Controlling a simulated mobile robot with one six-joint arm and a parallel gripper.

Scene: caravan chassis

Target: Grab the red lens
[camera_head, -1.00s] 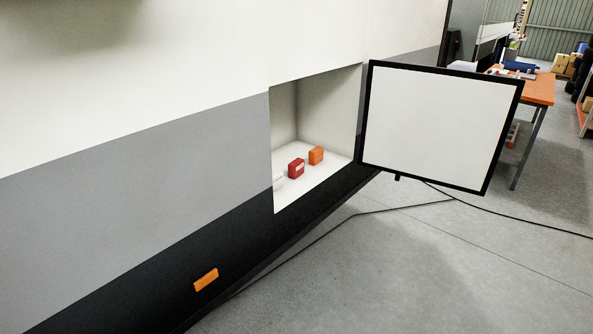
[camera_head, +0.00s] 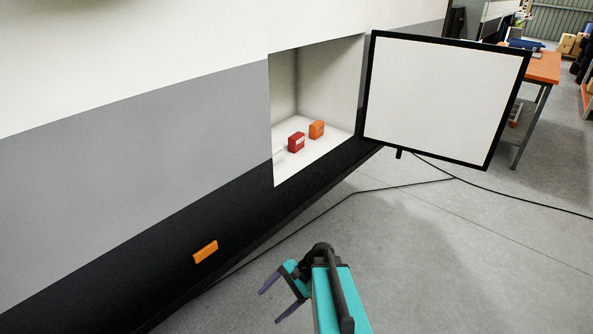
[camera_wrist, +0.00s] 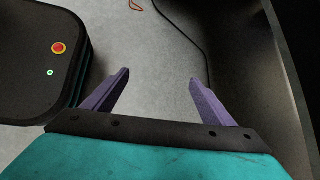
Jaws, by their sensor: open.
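The red lens (camera_head: 296,142) is a small red block on the white floor of an open compartment in the caravan's side, in the head view. An orange lens (camera_head: 317,129) stands behind it to the right, and a whitish, hard-to-see lens (camera_head: 278,154) lies in front of it to the left. My gripper (camera_head: 269,303) is low in the head view, outside the compartment and well below it, with its purple fingers apart. In the wrist view my gripper (camera_wrist: 158,80) is open with only the floor between its fingers. The lenses do not show there.
The compartment's open door (camera_head: 445,100) stands out to the right of the opening. An orange marker (camera_head: 205,252) sits on the caravan's black lower band. Cables (camera_head: 340,196) lie on the grey floor. An orange-topped table (camera_head: 540,68) stands far right.

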